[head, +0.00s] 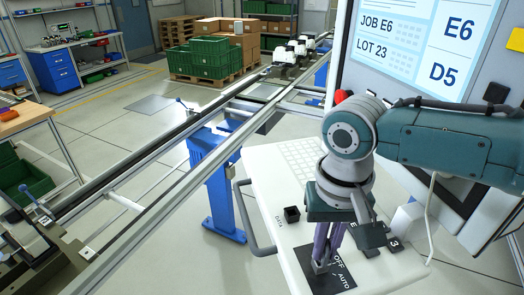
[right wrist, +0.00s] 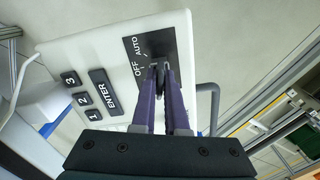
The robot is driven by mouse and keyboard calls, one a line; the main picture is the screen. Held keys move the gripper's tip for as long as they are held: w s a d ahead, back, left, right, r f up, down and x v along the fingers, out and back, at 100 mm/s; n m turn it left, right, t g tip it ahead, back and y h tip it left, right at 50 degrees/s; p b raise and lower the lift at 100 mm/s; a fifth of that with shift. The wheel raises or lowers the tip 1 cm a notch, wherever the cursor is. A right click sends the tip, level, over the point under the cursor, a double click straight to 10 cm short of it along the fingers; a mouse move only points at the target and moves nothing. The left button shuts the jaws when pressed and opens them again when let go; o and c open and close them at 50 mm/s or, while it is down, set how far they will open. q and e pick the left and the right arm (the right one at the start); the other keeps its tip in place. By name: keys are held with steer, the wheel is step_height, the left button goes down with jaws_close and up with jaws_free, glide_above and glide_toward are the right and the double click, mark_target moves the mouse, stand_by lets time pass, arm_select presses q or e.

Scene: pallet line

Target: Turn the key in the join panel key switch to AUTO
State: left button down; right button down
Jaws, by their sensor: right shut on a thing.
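The key switch has a black plate (head: 335,277) marked OFF and AUTO on the white panel (head: 290,235) in the head view. The plate (right wrist: 172,44) also shows in the right wrist view. My right gripper (head: 320,264) points down at it, with purple fingers shut on the key (right wrist: 160,75) at the switch. The fingers (right wrist: 161,68) hide most of the key, so I cannot tell exactly which mark it points to. My left gripper is not in view.
A screen (head: 420,40) showing JOB E6 and LOT 23 stands behind. A grey handle (head: 244,215) rims the panel's left side. A conveyor rail (head: 180,185) runs beyond.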

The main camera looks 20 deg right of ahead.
mark_target(328, 240)
steer(key=m+p, duration=0.3)
steer(key=m, duration=0.2)
steer(key=shift+s+r, duration=0.1)
steer(key=c, duration=1.3)
jaws_free()
steer(key=shift+d, duration=0.1)
steer(key=o, duration=0.9)
steer(key=shift+r+p, duration=3.4)
steer(key=shift+p, duration=0.2)
